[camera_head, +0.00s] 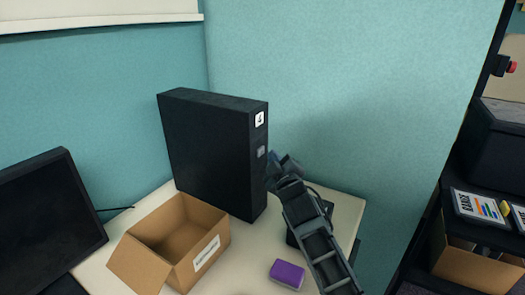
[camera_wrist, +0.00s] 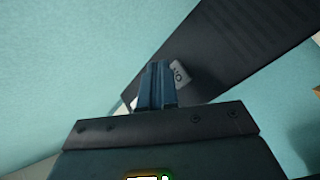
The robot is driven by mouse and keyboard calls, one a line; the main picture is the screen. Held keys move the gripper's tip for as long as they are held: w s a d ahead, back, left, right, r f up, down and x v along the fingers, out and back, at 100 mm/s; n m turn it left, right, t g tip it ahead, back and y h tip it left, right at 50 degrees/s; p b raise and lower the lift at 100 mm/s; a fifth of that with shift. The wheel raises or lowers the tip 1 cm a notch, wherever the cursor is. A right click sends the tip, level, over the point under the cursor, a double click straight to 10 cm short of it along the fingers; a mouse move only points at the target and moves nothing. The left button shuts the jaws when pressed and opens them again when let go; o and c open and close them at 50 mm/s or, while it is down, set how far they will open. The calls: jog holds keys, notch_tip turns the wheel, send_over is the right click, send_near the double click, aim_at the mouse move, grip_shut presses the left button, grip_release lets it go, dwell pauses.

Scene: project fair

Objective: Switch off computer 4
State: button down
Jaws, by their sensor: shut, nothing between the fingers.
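Computer 4 is a black upright tower (camera_head: 210,150) on the white desk, with a white label "4" (camera_head: 259,119) high on its narrow front. A small grey switch (camera_head: 261,152) sits below the label. In the wrist view the tower (camera_wrist: 235,45) is tilted across the picture, and a light plate with letters that look like "On" (camera_wrist: 181,74) shows beside my fingertips. My gripper (camera_head: 272,174) is shut and empty, just right of the tower's front and slightly below the switch. In the wrist view my gripper (camera_wrist: 158,68) partly covers the area around the plate; contact cannot be told.
An open cardboard box (camera_head: 165,240) stands left of my arm, in front of the tower. A purple block (camera_head: 287,274) lies on the desk (camera_head: 245,262). A dark monitor (camera_head: 45,215) is at the left. Teal partition walls (camera_head: 350,90) close off the back and right.

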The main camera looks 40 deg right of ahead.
jog(key=s+d+p, duration=0.2)
jog(key=s+p, duration=0.3)
jog(key=p, duration=0.1)
jog(key=shift+s, duration=0.35)
dwell(0.4)
